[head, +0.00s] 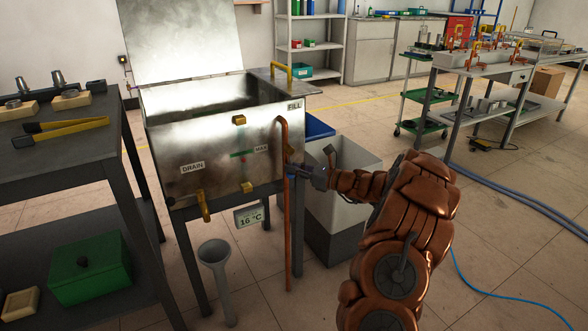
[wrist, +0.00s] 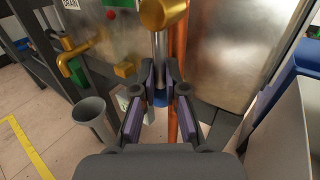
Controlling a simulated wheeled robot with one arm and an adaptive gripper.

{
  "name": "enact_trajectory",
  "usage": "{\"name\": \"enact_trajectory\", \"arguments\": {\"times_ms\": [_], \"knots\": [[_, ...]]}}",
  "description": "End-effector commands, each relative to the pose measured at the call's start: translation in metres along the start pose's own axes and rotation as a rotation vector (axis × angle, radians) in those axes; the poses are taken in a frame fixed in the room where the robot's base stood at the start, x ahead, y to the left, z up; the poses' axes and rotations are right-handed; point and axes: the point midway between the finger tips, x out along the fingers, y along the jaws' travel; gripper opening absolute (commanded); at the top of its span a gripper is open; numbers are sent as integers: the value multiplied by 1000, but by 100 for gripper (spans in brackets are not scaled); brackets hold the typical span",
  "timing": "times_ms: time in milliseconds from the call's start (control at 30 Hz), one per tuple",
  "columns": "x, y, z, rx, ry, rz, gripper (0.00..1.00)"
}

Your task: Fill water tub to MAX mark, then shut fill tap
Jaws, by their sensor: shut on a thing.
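The metal water tub (head: 215,160) stands on a frame in the head view, its lid raised behind. I cannot make out the water level inside. A MAX label (head: 261,148) is on its front beside a short green strip (head: 240,154). The FILL label (head: 294,105) is at the right corner, above a copper pipe (head: 287,225). My gripper (head: 312,176) is at this corner. In the wrist view my gripper (wrist: 161,88) is shut on the grey lever of the fill tap (wrist: 160,45), which hangs down from a brass body.
A yellow drain tap (head: 203,206) sits low on the tub front, with a grey funnel (head: 215,262) below. A display (head: 249,215) reads 16 °C. A grey bin (head: 345,190) stands right of the tub, near my arm. A dark bench (head: 70,150) is at left.

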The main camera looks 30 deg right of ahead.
Motion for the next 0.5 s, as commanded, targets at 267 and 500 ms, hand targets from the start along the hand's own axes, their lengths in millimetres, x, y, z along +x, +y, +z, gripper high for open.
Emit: {"name": "enact_trajectory", "arguments": {"times_ms": [267,500], "knots": [[-1,-1,2,-29,21,1,0],[-4,-6,6,-140,94,5,0]]}}
